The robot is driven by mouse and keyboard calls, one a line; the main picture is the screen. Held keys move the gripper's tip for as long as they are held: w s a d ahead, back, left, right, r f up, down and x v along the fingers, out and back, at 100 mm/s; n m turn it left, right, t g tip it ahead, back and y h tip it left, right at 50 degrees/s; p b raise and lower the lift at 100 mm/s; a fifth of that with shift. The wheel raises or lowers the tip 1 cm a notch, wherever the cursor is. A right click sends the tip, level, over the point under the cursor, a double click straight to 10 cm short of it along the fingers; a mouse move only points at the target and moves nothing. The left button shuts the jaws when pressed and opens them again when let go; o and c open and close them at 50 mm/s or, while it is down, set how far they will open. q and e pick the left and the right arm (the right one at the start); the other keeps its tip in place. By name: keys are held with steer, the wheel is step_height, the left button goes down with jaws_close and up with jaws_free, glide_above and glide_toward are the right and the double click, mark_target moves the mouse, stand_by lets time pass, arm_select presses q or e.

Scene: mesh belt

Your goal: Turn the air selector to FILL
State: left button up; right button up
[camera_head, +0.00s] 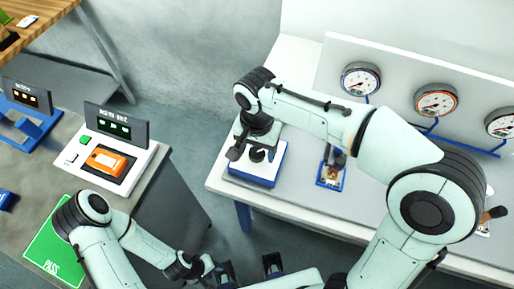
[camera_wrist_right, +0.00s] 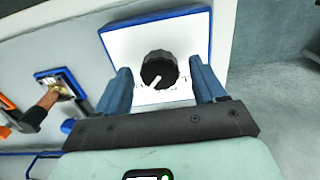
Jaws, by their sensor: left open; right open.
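The air selector is a black round knob (camera_wrist_right: 159,70) with a white pointer line, on a white plate (camera_wrist_right: 190,34) with a blue edge. In the head view the knob (camera_head: 257,155) sits on its white box (camera_head: 262,169) at the near left end of the white bench. My right gripper (camera_wrist_right: 163,84) is open, its two blue fingers on either side of the knob, pointing at the plate; contact cannot be told. It also shows in the head view above the box (camera_head: 250,146). The plate's lettering is not readable. My left gripper (camera_head: 249,270) is open and empty, low in the picture.
Three gauges (camera_head: 361,80) stand on a panel behind the bench. A small blue-edged fitting (camera_head: 331,173) lies right of the selector. At left, a dark table holds an orange device (camera_head: 106,161) in a white station and a green PASS mat (camera_head: 50,255).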

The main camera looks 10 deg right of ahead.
steer(key=c, duration=1.1)
steer(key=shift+o, duration=0.2)
arm_select(q)
steer(key=shift+w+r, duration=0.1)
steer(key=shift+r, duration=0.05)
arm_select(e)
steer(key=shift+n, duration=0.3)
steer(key=n+p, duration=0.1)
steer(key=n, duration=0.2)
steer(key=shift+n, duration=0.4)
steer(key=n+p, duration=0.1)
steer(key=n, duration=0.3)
steer(key=n+p, duration=0.1)
steer(key=n, duration=0.4)
steer(key=shift+a, duration=0.1)
arm_select(q)
steer(key=shift+w+r+p, duration=0.25)
steer(key=shift+w+r, duration=0.25)
steer(key=shift+r, duration=0.35)
steer(key=shift+w+r+p, duration=0.2)
steer(key=shift+w+r, duration=0.35)
steer(key=shift+r, duration=0.3)
steer(key=shift+w+r+p, duration=0.25)
steer(key=shift+w+r, duration=0.25)
steer(key=shift+r, duration=0.35)
arm_select(e)
steer(key=shift+n, duration=2.2)
